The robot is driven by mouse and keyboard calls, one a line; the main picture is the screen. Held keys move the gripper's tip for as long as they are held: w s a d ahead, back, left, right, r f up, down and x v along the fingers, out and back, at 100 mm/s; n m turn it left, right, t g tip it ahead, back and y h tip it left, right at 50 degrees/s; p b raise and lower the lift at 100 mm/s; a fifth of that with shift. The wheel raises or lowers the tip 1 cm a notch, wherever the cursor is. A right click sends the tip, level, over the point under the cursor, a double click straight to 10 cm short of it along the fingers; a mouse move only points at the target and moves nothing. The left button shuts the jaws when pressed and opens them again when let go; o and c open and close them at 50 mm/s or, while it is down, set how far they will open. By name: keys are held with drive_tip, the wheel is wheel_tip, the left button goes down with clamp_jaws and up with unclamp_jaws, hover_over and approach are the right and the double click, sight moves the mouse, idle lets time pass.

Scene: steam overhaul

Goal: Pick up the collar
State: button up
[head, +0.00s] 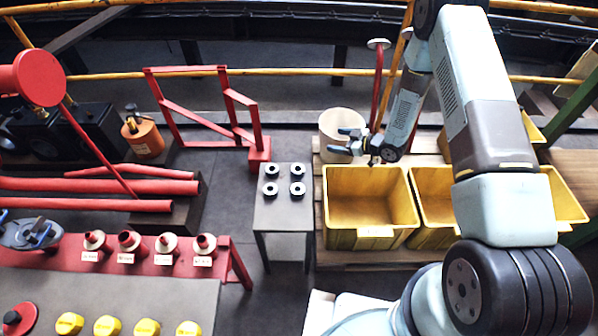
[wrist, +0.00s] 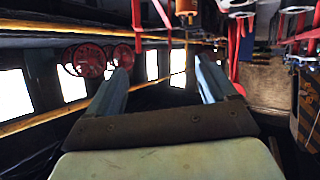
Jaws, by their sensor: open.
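My gripper (head: 343,141) is open and empty, to the right of the table and raised near a white bin. Its two fingers point left in the head view. In the wrist view, the open gripper (wrist: 162,65) has nothing between its fingers, and I cannot make out the collars there.
Yellow bins (head: 368,198) stand right of the table, with a white round bin (head: 341,128) behind. A red frame (head: 207,108) is behind left. A red-edged bench (head: 150,275) holds red flanged parts (head: 131,241) and yellow caps (head: 107,325) at lower left.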

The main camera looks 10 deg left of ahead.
sight(295, 168)
drive_tip(key=s+a+f+g+y, duration=0.2)
drive_tip(key=s+f+y, duration=0.1)
drive_tip(key=s+f, duration=0.6)
drive_tip(key=x, duration=0.8)
drive_tip(key=shift+s+a, duration=0.2)
drive_tip(key=shift+a, duration=0.2)
drive_tip(key=shift+s+x, duration=0.15)
drive_tip(key=shift+x, duration=1.15)
drive_tip(key=shift+s+x, duration=0.1)
drive_tip(key=shift+x, duration=1.15)
drive_tip(key=shift+c, duration=0.2)
drive_tip(key=c, duration=1.4)
drive_tip(key=shift+r, duration=0.1)
